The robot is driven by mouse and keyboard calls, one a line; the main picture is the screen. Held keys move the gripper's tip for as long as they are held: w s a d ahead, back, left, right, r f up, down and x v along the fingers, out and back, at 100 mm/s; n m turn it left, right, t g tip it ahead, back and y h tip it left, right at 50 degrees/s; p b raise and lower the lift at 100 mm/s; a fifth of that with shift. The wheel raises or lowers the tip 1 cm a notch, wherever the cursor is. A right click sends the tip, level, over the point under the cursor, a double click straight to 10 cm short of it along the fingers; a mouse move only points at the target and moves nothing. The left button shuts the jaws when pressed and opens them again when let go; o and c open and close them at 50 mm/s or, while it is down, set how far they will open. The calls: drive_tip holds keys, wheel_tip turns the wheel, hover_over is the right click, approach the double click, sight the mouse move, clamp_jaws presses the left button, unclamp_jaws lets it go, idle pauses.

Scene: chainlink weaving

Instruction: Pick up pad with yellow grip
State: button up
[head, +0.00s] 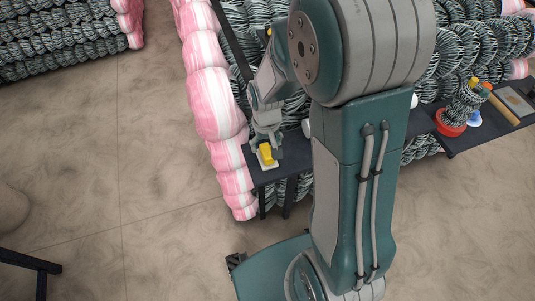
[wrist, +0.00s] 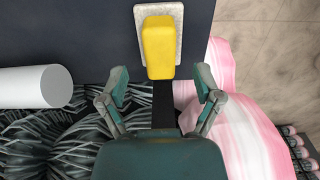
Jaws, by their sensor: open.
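The pad (wrist: 170,11) is a pale, speckled rectangular block with a yellow grip (wrist: 159,48) on top. It lies on a dark tabletop (wrist: 90,30), near the table's edge. In the head view the yellow grip (head: 266,153) and pad (head: 268,163) sit at the left end of the dark table. My gripper (wrist: 161,93) is open and empty, with its two green fingers spread apart. In the wrist view the fingertips lie to either side, just below the near end of the yellow grip.
A white cylinder (wrist: 36,87) lies left of my gripper in the wrist view. Pink-and-white bundles (head: 213,100) run beside the table's left end. A red pot (head: 450,123) and several small things stand on the table at right. Open floor (head: 110,150) spreads left.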

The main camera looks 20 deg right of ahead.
sight(267, 150)
wheel_tip(267, 150, down, 4)
drive_tip(key=shift+s+a+r, duration=0.1)
drive_tip(key=shift+a, duration=0.05)
drive_tip(key=shift+d, duration=0.2)
drive_tip(key=shift+a, duration=0.1)
clamp_jaws()
drive_tip(key=shift+r, duration=0.45)
wheel_tip(267, 150, up, 2)
drive_tip(key=shift+r, duration=0.25)
drive_tip(key=s+d+r, duration=0.3)
drive_tip(key=s+r, duration=0.6)
drive_tip(key=s, duration=0.4)
drive_tip(key=shift+s+d+r, duration=0.3)
drive_tip(key=shift+d, duration=0.05)
